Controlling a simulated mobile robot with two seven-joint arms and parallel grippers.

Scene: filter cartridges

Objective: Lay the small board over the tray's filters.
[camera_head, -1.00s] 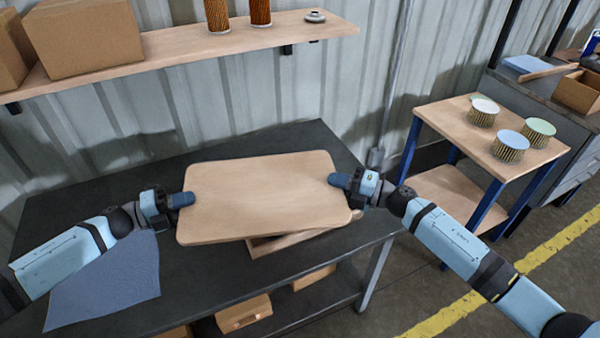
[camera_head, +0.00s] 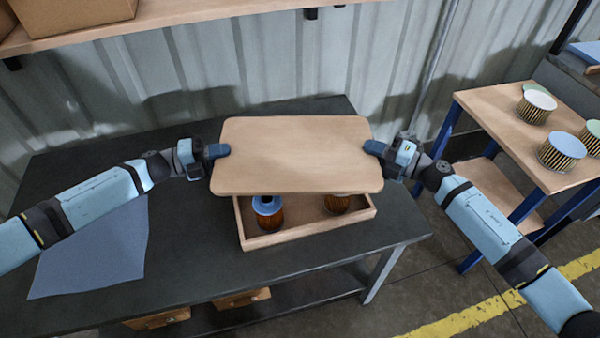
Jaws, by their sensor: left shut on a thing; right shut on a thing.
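The small wooden board (camera_head: 297,155) is held level between my two grippers, above the rear part of the tray. My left gripper (camera_head: 217,151) is shut on its left edge and my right gripper (camera_head: 374,148) is shut on its right edge. The shallow wooden tray (camera_head: 310,233) sits on the dark table, its front part showing below the board. In it stand a filter with a blue top (camera_head: 267,213) and an orange-brown filter (camera_head: 336,204) whose top is hidden by the board.
A blue cloth (camera_head: 92,250) lies on the dark table (camera_head: 190,262) at the left. A wooden side table (camera_head: 505,125) at the right holds several filters with pale, blue and green tops. A wall shelf (camera_head: 215,15) with a cardboard box (camera_head: 75,12) is at the back.

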